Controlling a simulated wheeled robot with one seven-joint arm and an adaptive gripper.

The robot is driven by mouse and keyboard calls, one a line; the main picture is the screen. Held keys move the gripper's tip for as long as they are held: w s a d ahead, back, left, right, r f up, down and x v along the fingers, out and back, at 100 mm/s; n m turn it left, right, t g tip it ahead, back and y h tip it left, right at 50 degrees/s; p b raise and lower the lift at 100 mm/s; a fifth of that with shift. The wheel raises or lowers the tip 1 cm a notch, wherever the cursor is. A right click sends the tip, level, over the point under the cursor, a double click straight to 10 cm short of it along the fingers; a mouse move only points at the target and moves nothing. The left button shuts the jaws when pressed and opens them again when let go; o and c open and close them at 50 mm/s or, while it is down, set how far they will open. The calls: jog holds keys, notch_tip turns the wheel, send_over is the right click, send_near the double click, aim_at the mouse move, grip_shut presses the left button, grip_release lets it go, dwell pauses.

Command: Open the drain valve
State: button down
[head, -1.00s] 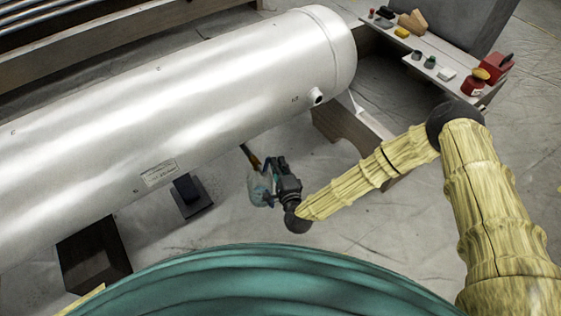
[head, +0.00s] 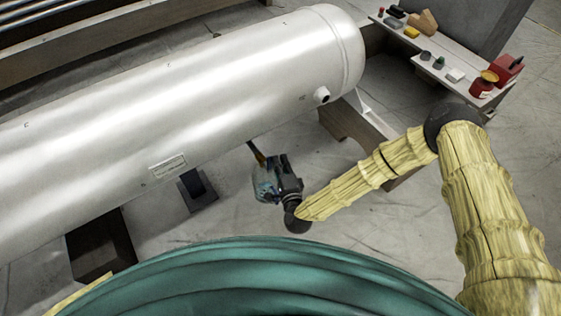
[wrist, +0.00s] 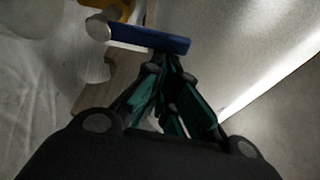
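The drain valve's blue lever (wrist: 150,38) crosses the top of the wrist view, with a pale metal round end (wrist: 97,27) at its left and a yellow part (wrist: 116,8) above. In the head view a dark rod with an orange part (head: 257,153) shows beneath the white tank (head: 230,90), and I cannot make out the lever there. My gripper (wrist: 171,73) has its teal fingers drawn close together just short of the lever. Nothing shows held between them. Contact with the lever is unclear. In the head view my gripper (head: 265,178) is low beside the tank.
The tank rests on dark supports (head: 100,245) and a brown cradle (head: 350,130). A bench (head: 455,95) at the upper right holds several small items, including a red box (head: 507,68). The sheeted floor (head: 340,215) around my gripper is mostly clear.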

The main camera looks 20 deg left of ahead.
jog(key=shift+w, duration=0.1)
jog(key=s+d+p, duration=0.2)
jog(key=s+d, duration=0.3)
jog(key=d, duration=0.2)
jog(key=shift+s+d, duration=0.3)
jog(key=shift+s, duration=0.1)
dwell(0.4)
